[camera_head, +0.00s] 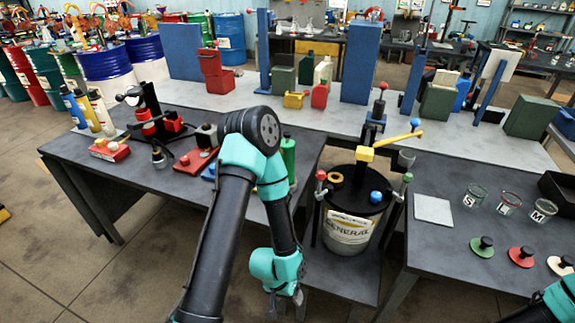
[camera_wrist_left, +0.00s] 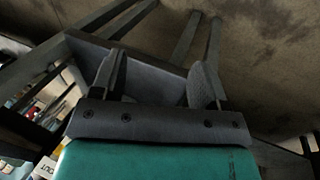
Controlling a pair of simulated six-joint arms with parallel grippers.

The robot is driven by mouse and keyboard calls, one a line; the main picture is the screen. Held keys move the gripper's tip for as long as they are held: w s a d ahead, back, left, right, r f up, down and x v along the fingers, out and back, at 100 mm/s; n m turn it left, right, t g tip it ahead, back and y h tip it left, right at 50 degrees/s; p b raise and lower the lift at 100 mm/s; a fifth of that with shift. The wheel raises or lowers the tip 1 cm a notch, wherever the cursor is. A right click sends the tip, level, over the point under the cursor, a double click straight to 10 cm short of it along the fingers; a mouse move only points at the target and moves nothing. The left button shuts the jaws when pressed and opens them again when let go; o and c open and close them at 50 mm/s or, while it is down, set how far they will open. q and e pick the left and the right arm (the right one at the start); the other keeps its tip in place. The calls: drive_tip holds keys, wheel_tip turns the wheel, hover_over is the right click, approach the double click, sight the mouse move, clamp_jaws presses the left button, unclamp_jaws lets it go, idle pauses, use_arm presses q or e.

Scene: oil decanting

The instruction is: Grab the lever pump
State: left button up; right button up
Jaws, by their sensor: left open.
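The lever pump (camera_head: 365,156) stands upright on the dark lid of a pale bucket (camera_head: 346,232) labelled GENERAL. It has a yellow head and a yellow lever with a blue knob, pointing right. My left gripper (camera_head: 287,305) hangs low, to the left of the bucket and below the lid, pointing down. It is open and empty; the left wrist view shows its two fingers apart (camera_wrist_left: 157,82). The pump is not seen in the left wrist view. Of my right arm, only a teal part shows at the bottom right; its gripper is out of view.
The bucket stands on a low shelf between a left table (camera_head: 130,190) and a right table (camera_head: 450,250). Glass beakers (camera_head: 508,203) and coloured knobbed discs (camera_head: 482,247) sit on the right table. A frame with red and green knobs surrounds the bucket.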

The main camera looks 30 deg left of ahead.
use_arm(q)
drive_tip(key=o, duration=0.3)
